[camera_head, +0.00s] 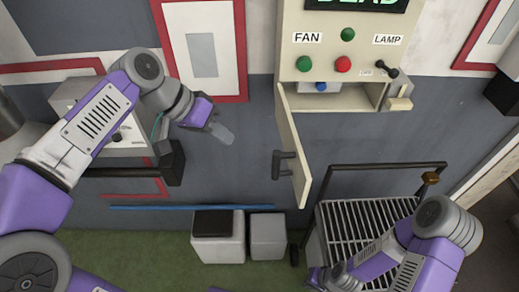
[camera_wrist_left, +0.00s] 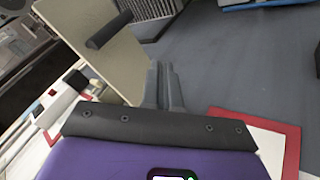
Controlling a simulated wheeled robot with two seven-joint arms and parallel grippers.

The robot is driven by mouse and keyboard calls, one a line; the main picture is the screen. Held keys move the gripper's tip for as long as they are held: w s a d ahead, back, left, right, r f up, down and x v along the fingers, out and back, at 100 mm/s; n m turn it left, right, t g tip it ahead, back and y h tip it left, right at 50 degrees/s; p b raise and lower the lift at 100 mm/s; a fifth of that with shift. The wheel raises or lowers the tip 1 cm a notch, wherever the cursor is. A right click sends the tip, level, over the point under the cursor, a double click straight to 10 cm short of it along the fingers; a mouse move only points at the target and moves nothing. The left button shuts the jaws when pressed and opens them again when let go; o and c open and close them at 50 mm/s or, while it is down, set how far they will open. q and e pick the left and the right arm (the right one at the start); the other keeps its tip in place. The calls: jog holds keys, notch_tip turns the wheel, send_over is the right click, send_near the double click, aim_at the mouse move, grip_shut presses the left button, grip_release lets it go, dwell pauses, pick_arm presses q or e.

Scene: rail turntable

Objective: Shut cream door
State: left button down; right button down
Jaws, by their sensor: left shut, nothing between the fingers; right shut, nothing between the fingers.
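The cream door (camera_head: 294,135) hangs open below the left side of the cream control cabinet (camera_head: 345,52), swung out toward me and seen nearly edge-on. Its dark handle (camera_head: 283,166) is on the left face of the door. My left gripper (camera_head: 222,133) is shut and empty, to the left of the door and apart from it. In the left wrist view the door (camera_wrist_left: 110,68) and its handle (camera_wrist_left: 109,30) show left of and beyond my shut fingers (camera_wrist_left: 163,85). My right gripper (camera_head: 316,279) is low by the slatted cart, shut and small in the view.
The cabinet has a shelf with a blue button (camera_head: 321,87) and a lever (camera_head: 398,103). A slatted metal cart (camera_head: 368,226) with a dark rail stands right of the door. Two bins (camera_head: 268,236) stand on the green floor. The space between my left gripper and the door is clear.

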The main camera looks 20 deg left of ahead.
pick_arm(q)
notch_tip(320, 180, up, 3)
jog(key=s, duration=0.2)
jog(key=w+d+f, duration=0.1)
jog(key=d+f, duration=0.6)
jog(key=d, duration=0.1)
jog(key=shift+w+d+f+m, duration=0.25)
jog(key=shift+d+m, duration=0.05)
jog(key=shift+d, duration=0.05)
